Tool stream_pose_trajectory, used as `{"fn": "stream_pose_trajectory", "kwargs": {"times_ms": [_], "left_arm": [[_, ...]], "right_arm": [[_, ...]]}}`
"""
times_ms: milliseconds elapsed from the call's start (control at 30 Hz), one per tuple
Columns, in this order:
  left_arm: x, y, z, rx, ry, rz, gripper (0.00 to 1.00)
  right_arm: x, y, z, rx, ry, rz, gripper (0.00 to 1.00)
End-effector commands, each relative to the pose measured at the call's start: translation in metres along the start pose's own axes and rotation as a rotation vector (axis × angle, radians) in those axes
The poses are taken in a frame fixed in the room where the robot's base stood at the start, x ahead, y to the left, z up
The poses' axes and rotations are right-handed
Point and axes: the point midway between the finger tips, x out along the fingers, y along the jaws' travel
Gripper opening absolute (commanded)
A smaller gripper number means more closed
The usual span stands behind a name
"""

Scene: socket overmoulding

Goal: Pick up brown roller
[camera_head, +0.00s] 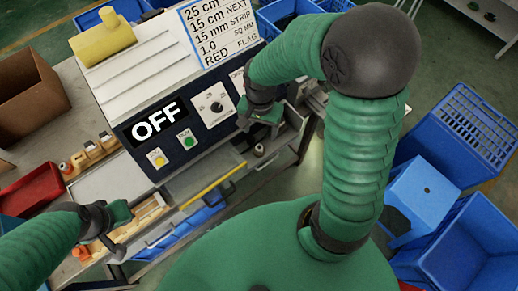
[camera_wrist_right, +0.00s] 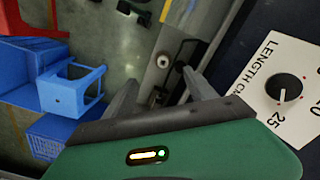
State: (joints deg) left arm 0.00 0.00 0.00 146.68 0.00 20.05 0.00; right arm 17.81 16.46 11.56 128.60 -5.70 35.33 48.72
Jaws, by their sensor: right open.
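No clearly brown roller can be made out. A small pale round part (camera_head: 259,150) sits below my right gripper at the machine's right end; a similar part (camera_wrist_right: 163,62) shows beyond the fingers in the wrist view. I cannot tell if it is the roller. My right gripper (camera_head: 267,118) is beside the machine's dial panel. In the wrist view its two fingers (camera_wrist_right: 162,88) are spread with nothing visible between them. My left gripper (camera_head: 118,245) is low at the left, by the machine's front; its jaw state is unclear.
An open cardboard box (camera_head: 28,95) and a red bin (camera_head: 32,190) stand at the left. Blue crates (camera_head: 465,130) and a blue stool (camera_head: 424,190) stand at the right.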

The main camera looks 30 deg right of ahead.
Motion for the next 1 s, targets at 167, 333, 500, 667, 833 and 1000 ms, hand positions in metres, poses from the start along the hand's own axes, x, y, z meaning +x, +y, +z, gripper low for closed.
{"fn": "stream_pose_trajectory", "kwargs": {"times_ms": [167,333,500,667,833,1000], "left_arm": [[0.006,0.0,0.002,0.0,0.0,0.0,0.0],[0.009,0.0,0.002,0.0,0.0,0.0,0.0],[0.009,0.0,0.002,0.0,0.0,0.0,0.0],[0.008,0.0,0.002,0.0,0.0,0.0,0.0],[0.008,0.0,0.002,0.0,0.0,0.0,0.0],[0.008,0.0,0.002,0.0,0.0,0.0,0.0]], "right_arm": [[0.052,0.0,0.002,-0.002,-0.007,0.004,0.65],[0.085,0.0,0.001,0.0,-0.004,0.002,0.65],[0.102,-0.001,-0.001,-0.001,-0.004,0.001,0.65],[0.132,-0.006,-0.006,-0.001,-0.005,0.002,0.65],[0.145,-0.006,-0.006,-0.001,-0.002,-0.001,0.65],[0.144,-0.006,-0.006,0.0,-0.001,-0.002,0.63]]}}
